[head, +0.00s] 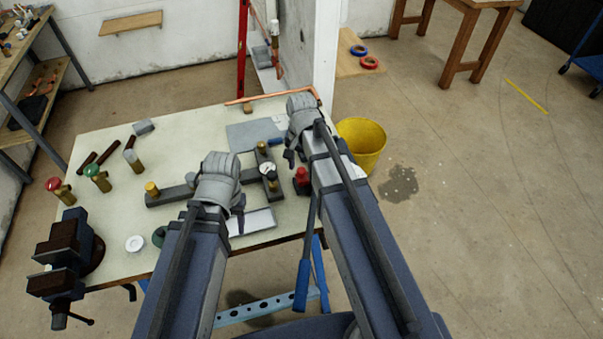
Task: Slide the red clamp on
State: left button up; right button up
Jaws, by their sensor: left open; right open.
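A small red piece (302,175) on a dark base stands on the table beside my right forearm. It may be the red clamp, but I cannot tell for sure. A copper pipe (268,97) lies along the table's back right edge and bends at its right end. My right gripper (301,117) is open near that bend, with no held object visible; I cannot tell whether it touches the pipe. My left gripper (217,178) is open over a dark bar fixture (175,195) at mid-table, also with nothing visibly held. My arms hide part of the table.
Brass valves with red (53,184) and green (93,171) tops stand on the table's left. A dark vise (65,255) sits at the front left corner. A yellow bucket (361,142) stands on the floor right of the table.

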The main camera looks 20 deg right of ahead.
jog(key=shift+f, duration=0.2)
grip_shut()
dwell(0.5)
dwell(0.9)
